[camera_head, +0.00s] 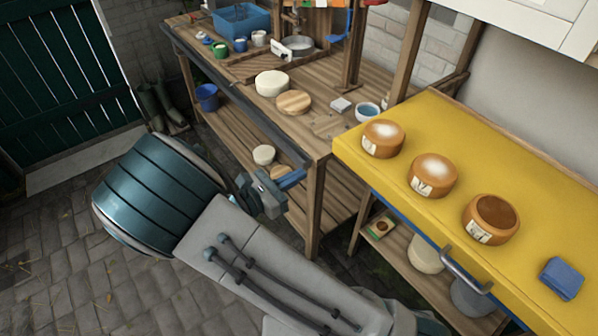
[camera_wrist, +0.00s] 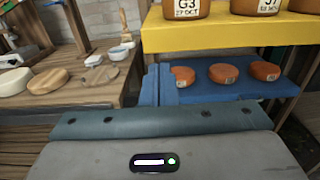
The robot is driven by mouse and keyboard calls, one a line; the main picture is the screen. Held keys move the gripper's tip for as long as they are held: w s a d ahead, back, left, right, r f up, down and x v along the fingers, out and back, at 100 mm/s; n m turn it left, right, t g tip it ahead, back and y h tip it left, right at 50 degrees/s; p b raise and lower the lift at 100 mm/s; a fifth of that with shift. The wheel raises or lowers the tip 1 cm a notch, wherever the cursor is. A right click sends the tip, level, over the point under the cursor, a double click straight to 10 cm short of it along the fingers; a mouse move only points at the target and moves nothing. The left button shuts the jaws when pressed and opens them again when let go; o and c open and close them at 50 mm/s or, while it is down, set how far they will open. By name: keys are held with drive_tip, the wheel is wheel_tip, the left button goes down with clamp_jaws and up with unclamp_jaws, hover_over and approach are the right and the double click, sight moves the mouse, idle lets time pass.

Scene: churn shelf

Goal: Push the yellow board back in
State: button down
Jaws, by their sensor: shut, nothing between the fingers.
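The yellow board (camera_head: 390,185) is the top board of the rack at the right in the head view. It bears three orange-brown cheeses (camera_head: 383,138) with white labels and a folded blue cloth (camera_head: 562,278). In the wrist view the yellow board (camera_wrist: 215,35) runs across the upper right, above a blue board (camera_wrist: 240,90) with several cheeses. My gripper (camera_head: 293,179) is shut and empty, with blue fingers. It is left of the yellow board, beside the wooden workbench, and apart from the board. The fingertips (camera_wrist: 160,84) also show in the wrist view.
The wooden workbench (camera_head: 330,125) stands left of the rack, with cheeses, a bowl and cups. A metal handle (camera_head: 466,272) is on the rack's front side. Paved floor (camera_head: 60,260) is clear at the left.

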sight(341, 152)
drive_tip(key=p+x, duration=0.2)
drive_tip(key=x, duration=0.8)
drive_tip(key=shift+r, duration=0.1)
drive_tip(key=shift+w+d+p, duration=0.35)
drive_tip(key=shift+w+d, duration=0.05)
drive_tip(key=shift+d, duration=0.15)
